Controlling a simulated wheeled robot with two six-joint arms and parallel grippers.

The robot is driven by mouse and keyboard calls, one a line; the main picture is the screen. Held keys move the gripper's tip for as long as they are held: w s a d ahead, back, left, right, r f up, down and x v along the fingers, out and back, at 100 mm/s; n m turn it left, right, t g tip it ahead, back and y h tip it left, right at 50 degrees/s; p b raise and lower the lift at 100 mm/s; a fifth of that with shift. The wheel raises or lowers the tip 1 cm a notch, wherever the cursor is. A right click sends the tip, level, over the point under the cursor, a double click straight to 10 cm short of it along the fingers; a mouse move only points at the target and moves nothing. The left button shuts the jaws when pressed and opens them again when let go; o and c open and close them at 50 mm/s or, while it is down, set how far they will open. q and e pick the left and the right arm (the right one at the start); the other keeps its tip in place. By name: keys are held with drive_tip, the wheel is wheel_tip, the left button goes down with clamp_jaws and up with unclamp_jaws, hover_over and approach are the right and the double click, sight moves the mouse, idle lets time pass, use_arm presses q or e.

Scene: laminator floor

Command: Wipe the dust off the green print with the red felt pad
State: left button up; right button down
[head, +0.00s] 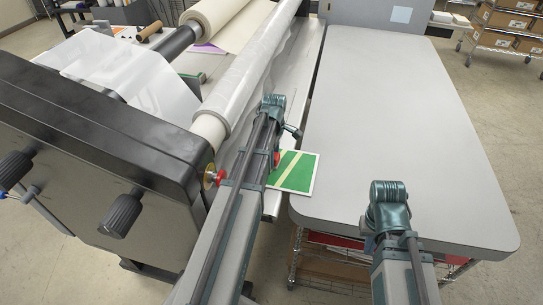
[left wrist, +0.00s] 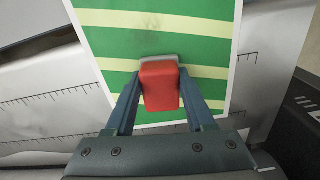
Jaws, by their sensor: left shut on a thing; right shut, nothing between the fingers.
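The green print (head: 298,172) has pale stripes and a white border. In the head view it lies at the edge of the grey table, partly hidden behind my left arm. In the left wrist view the green print (left wrist: 205,45) fills the upper middle, with a faint dark dust smudge (left wrist: 145,27) above the pad. My left gripper (left wrist: 160,92) is shut on the red felt pad (left wrist: 160,88), which is over the print; I cannot tell whether it touches. My right gripper (head: 369,226) is shut and empty at the table's front edge.
A black-sided laminator (head: 95,150) with a film-wrapped roller (head: 245,85) stands left of the print. The grey table (head: 390,100) to the right is bare. Shelves with boxes (head: 508,20) stand at the back right.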

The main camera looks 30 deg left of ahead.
sight(299, 169)
use_arm(q)
drive_tip(key=shift+w+d+f, duration=0.1)
drive_tip(key=shift+w+d, duration=0.1)
drive_tip(key=shift+d, duration=1.4)
drive_tip(key=shift+w+d, duration=0.2)
drive_tip(key=shift+d, duration=0.6)
drive_tip(key=shift+w+d, duration=0.2)
drive_tip(key=shift+d, duration=0.55)
drive_tip(key=shift+w+d, duration=0.2)
drive_tip(key=shift+d, duration=0.55)
drive_tip(key=shift+w+d, duration=0.2)
drive_tip(key=shift+d, duration=0.55)
drive_tip(key=shift+s, duration=0.1)
drive_tip(key=shift+s+a, duration=0.15)
drive_tip(key=shift+a, duration=0.7)
drive_tip(key=shift+s+a, duration=0.15)
drive_tip(key=shift+a, duration=0.7)
drive_tip(key=shift+a, duration=0.1)
